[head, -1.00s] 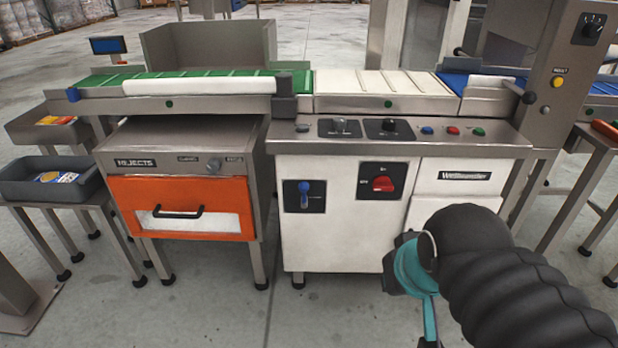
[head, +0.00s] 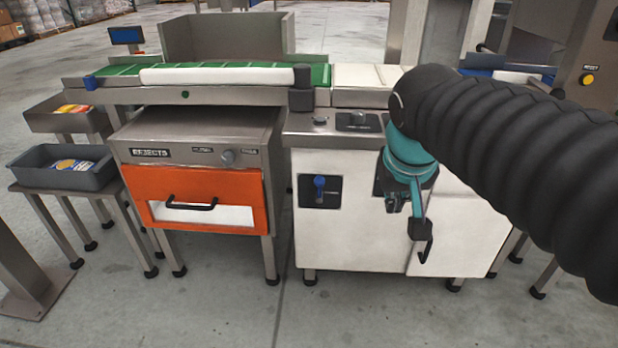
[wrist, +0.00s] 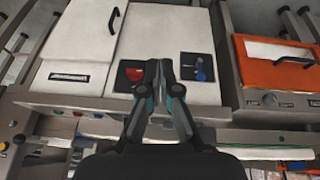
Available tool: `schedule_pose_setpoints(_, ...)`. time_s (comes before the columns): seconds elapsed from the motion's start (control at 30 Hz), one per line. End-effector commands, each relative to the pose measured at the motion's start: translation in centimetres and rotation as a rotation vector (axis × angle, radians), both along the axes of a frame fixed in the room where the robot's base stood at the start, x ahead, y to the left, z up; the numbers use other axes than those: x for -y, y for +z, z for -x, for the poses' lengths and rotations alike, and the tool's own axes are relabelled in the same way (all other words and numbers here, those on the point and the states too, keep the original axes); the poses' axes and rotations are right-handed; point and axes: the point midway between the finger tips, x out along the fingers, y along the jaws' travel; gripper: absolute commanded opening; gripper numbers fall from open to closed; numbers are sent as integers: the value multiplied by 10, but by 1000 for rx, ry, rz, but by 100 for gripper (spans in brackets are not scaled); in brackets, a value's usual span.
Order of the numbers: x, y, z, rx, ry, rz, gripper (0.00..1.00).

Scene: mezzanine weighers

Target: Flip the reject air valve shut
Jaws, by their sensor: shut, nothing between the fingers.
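The valve (head: 319,188) is a blue lever on a dark square plate on the front of the white cabinet (head: 340,240). The lever stands roughly upright on its plate. In the wrist view, which is upside down, the blue lever (wrist: 200,70) is just right of my fingertips. My gripper (head: 419,228) is in front of the cabinet, to the right of the valve in the head view and apart from it. In the wrist view my gripper (wrist: 158,68) has its fingers together with nothing between them. They overlap the gap between the lever and a red rotary switch (wrist: 134,75).
Left of the cabinet stands a rejects box with an orange door (head: 235,187) and a black handle. A green conveyor (head: 110,72) runs above. Grey trays (head: 60,170) stand at far left. A door handle (wrist: 114,22) projects from the cabinet. The floor in front is clear.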

Motion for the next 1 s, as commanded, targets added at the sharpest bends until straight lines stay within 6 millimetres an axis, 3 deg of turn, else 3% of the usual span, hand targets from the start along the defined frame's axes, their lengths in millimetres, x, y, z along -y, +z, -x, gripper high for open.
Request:
schedule_pose_setpoints(0.03, -11, 0, -19, -11, 8, 14, 0)
schedule_pose_setpoints(0.2, -47, 7, -77, -32, 8, 68, 0)
schedule_pose_setpoints(0.5, -133, -4, -167, -33, -7, 166, 0)
schedule_pose_setpoints(0.73, -192, -22, -207, -13, -28, 219, 0)
schedule_pose_setpoints(1.0, -214, -29, -218, -2, -38, 239, 0)
